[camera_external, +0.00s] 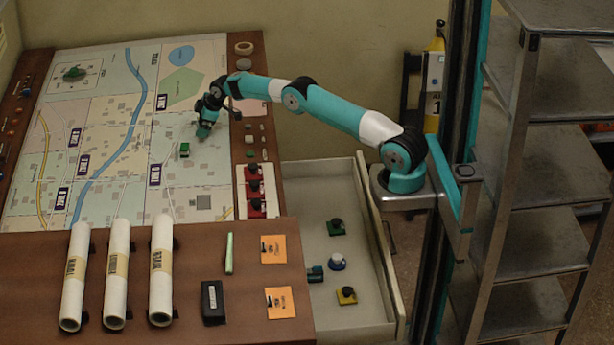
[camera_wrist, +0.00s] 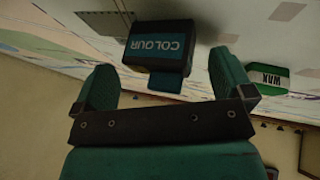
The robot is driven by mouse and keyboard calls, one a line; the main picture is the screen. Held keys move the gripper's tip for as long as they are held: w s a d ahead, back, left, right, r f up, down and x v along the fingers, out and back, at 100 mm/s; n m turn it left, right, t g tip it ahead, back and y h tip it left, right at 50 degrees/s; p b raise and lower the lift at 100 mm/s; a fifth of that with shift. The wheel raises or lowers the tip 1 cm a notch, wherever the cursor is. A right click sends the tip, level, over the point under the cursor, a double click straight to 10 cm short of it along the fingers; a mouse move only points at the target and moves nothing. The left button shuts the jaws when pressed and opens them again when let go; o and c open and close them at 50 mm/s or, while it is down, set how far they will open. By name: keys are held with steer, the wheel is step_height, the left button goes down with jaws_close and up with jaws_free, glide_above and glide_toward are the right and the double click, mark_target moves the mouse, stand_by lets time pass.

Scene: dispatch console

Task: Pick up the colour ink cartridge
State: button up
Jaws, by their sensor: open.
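The colour ink cartridge (camera_wrist: 160,47), a dark block with a teal label reading COLOUR, shows upside down in the wrist view. It lies at the mouth of my gripper (camera_wrist: 163,66), between and just beyond the tips of the two teal fingers, with room on both sides. My gripper is open and empty. In the outside view my gripper (camera_external: 206,122) points down low over the map. The cartridge cannot be told apart from the gripper there.
A green WAX box (camera_wrist: 267,76) is beside the right finger in the wrist view. The map (camera_external: 110,165) covers the console top. An open drawer (camera_external: 335,312) holds several small coloured objects. Rolled papers (camera_external: 117,275) lie at the front. Red blocks (camera_external: 256,190) sit right of the map.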

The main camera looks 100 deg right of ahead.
steer(key=shift+c, duration=0.2)
steer(key=c, duration=1)
steer(key=shift+o, duration=0.2)
